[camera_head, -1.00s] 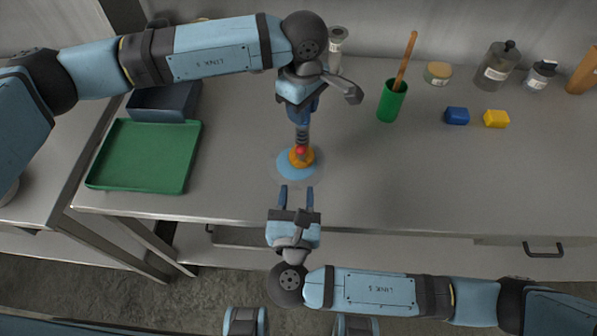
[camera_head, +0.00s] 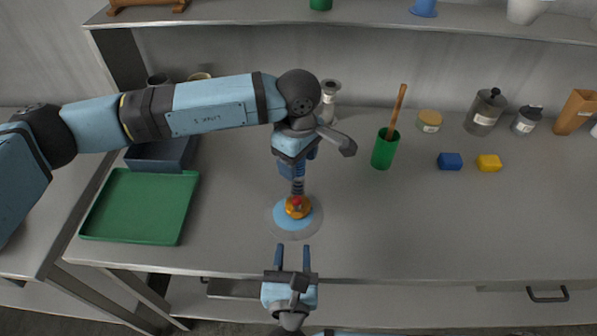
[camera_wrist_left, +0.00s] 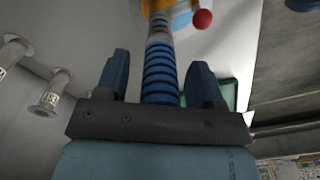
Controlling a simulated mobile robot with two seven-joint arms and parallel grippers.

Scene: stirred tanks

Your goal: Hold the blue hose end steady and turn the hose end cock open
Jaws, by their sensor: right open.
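The blue hose end is a ribbed hose (camera_wrist_left: 160,75) in the left wrist view, running between the fingers of my left gripper (camera_wrist_left: 158,75). Gaps show beside it, so these fingers look open around it. In the head view, my left gripper (camera_head: 297,172) points down over the hose (camera_head: 298,187). The orange hose end cock (camera_head: 298,208) with its red knob (camera_head: 296,201) is at the lower end; the knob also shows in the left wrist view (camera_wrist_left: 202,19). My right gripper (camera_head: 292,256) is open and empty, near the cock at the counter's front edge.
A light-blue disc (camera_head: 290,220) lies under the cock. A green tray (camera_head: 140,207) is at the left. A green cup (camera_head: 384,150) with a wooden stick, a blue block (camera_head: 450,161) and a yellow block (camera_head: 489,162) stand at the right. The front right counter is clear.

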